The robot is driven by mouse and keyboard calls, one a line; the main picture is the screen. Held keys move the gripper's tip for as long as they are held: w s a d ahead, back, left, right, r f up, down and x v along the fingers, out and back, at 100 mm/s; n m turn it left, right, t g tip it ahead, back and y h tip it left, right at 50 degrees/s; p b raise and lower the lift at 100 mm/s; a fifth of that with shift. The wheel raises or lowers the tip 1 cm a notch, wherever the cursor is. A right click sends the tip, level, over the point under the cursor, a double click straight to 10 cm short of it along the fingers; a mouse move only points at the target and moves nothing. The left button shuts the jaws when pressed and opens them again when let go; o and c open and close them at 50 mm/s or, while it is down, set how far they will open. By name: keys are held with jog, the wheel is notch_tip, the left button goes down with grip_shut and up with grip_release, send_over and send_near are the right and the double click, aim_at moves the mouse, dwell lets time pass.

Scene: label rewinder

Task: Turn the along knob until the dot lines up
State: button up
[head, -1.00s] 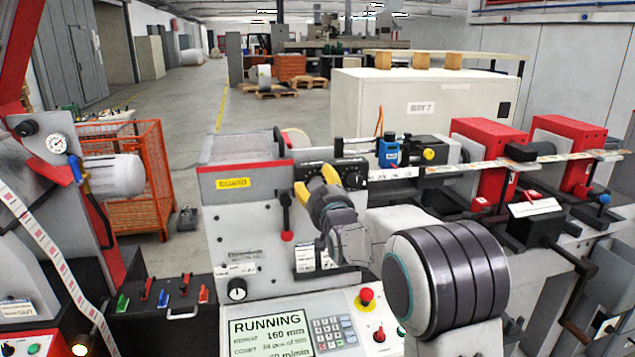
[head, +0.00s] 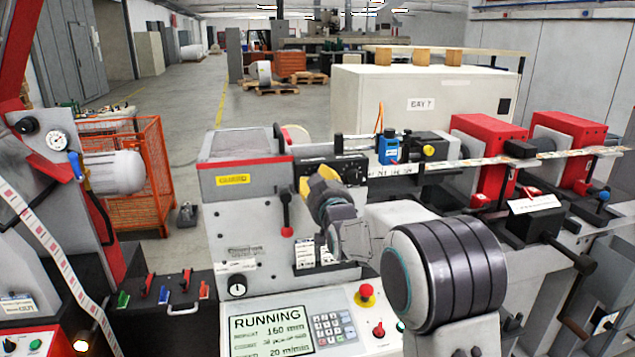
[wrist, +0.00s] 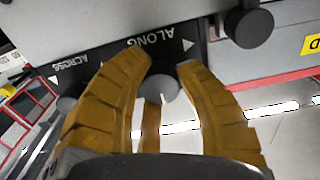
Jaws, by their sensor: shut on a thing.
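In the wrist view the along knob (wrist: 167,86), a round grey knob, sits between the tips of my gripper (wrist: 166,72). The yellow-brown fingers are shut on its two sides. The word ALONG and a white triangle (wrist: 188,45) are printed on the black panel (wrist: 120,52) beside it. I cannot make out a dot on the knob. In the head view my gripper (head: 317,187) is at the front of the black panel (head: 345,165), and its fingers hide the knob.
The across knob (wrist: 67,103) is on the same panel. A dark round knob (wrist: 250,28) is close to one finger. In the head view a red-tipped lever (head: 286,231) hangs just left of my gripper. The screen (head: 270,325) reads RUNNING.

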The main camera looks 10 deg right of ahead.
jog(key=shift+f, duration=0.2)
grip_shut()
jog(key=shift+m+b, duration=0.3)
jog(key=shift+b, duration=0.3)
jog(key=m+b, duration=0.1)
jog(key=b, duration=0.2)
jog(key=shift+f+m, duration=0.2)
jog(key=shift+m, duration=0.1)
jog(key=m+b, duration=0.1)
jog(key=b, duration=0.1)
jog(key=m+b, duration=0.1)
jog(key=m, duration=0.1)
jog(key=shift+r+m+b, duration=0.2)
jog(key=shift+m+b, duration=0.1)
jog(key=shift+b, duration=0.1)
jog(key=o, duration=1.1)
grip_release()
jog(key=shift+r, duration=0.1)
